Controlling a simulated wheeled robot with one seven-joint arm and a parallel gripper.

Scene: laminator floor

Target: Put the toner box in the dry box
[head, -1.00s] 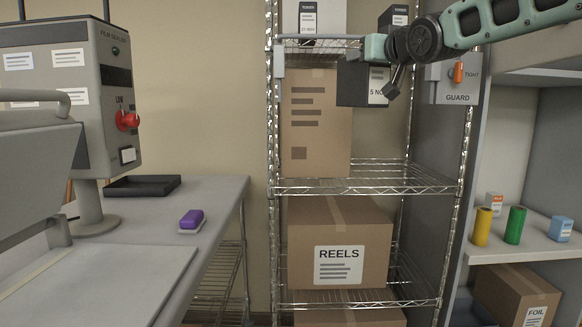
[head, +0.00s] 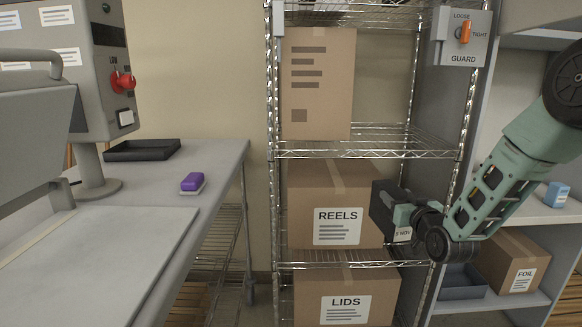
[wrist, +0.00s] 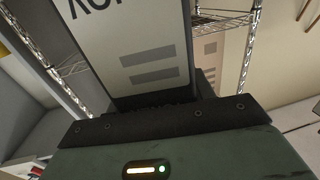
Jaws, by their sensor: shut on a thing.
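The toner box, dark with a pale label panel (head: 402,234) reading NOV, is held in front of the wire rack, beside the REELS carton. My gripper (head: 396,213) is shut on it; the fingertips are partly hidden. In the wrist view the box (wrist: 135,45) rises from the jaws, showing a pale face with grey bars and dark sides. No container is legibly marked as the dry box. A dark open bin (head: 463,282) sits low on the right-hand shelf unit, partly behind my arm.
The wire rack (head: 365,154) holds a tall carton (head: 318,85), a REELS carton (head: 318,190) and a LIDS carton (head: 335,285). A guard switch box (head: 460,38) is on the right. A FOIL carton (head: 510,262) adjoins the bin. The left bench carries a black tray (head: 143,150) and purple-topped block (head: 192,182).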

